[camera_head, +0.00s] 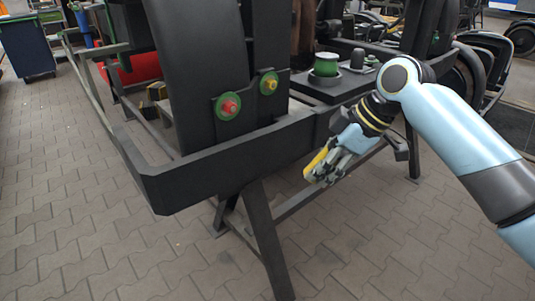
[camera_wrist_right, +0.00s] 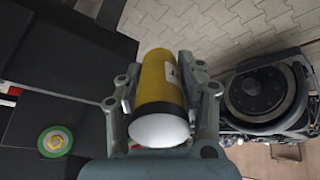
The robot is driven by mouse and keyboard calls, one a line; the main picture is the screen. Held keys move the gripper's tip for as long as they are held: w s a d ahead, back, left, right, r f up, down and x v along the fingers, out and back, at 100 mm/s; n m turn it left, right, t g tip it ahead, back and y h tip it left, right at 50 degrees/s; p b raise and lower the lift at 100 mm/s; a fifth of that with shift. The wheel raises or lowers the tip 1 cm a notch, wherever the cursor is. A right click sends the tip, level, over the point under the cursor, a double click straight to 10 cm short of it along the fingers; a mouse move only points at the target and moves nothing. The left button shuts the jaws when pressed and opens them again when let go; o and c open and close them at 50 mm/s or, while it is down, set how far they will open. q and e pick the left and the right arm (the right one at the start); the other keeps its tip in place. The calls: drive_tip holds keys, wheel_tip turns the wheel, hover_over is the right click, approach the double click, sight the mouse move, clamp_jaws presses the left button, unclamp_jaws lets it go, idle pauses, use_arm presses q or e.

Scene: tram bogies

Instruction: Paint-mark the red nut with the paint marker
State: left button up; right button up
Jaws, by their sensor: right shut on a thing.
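The red nut (camera_head: 230,107) sits on a green disc on the dark upright frame in the head view. A yellow nut (camera_head: 268,84) sits on a similar green disc to its upper right. My right gripper (camera_head: 322,168) is to the right of both nuts and lower, apart from them. It is shut on the paint marker (camera_wrist_right: 158,85), a yellow cylinder with a black band and a white end. My left gripper is not in view.
A dark frame bar (camera_head: 240,158) on trestle legs runs below the nuts. A dark tray (camera_head: 325,90) with a green-topped pot (camera_head: 326,66) stands behind my right gripper. The paved floor (camera_head: 90,215) is clear at the front and left.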

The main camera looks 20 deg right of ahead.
drive_tip(key=w+a+f+m+t+y+b, duration=0.1)
drive_tip(key=a+f+t+b, duration=0.1)
drive_tip(key=a, duration=0.2)
use_arm(q)
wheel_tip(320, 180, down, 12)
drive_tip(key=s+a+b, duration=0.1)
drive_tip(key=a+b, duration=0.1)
drive_tip(key=b, duration=0.7)
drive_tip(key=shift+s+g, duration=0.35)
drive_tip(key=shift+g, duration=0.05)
use_arm(e)
drive_tip(key=m+t+y, duration=0.1)
drive_tip(key=m+t, duration=0.3)
drive_tip(key=t, duration=0.7)
approach(234, 108)
drive_tip(key=shift+s+d+f, duration=0.1)
drive_tip(key=shift+s, duration=0.25)
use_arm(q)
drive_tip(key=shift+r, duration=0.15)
use_arm(e)
drive_tip(key=shift+x, duration=2.85)
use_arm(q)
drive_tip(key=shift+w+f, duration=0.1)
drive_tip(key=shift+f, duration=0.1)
use_arm(e)
drive_tip(key=shift+w, duration=0.35)
drive_tip(key=shift+w, duration=0.2)
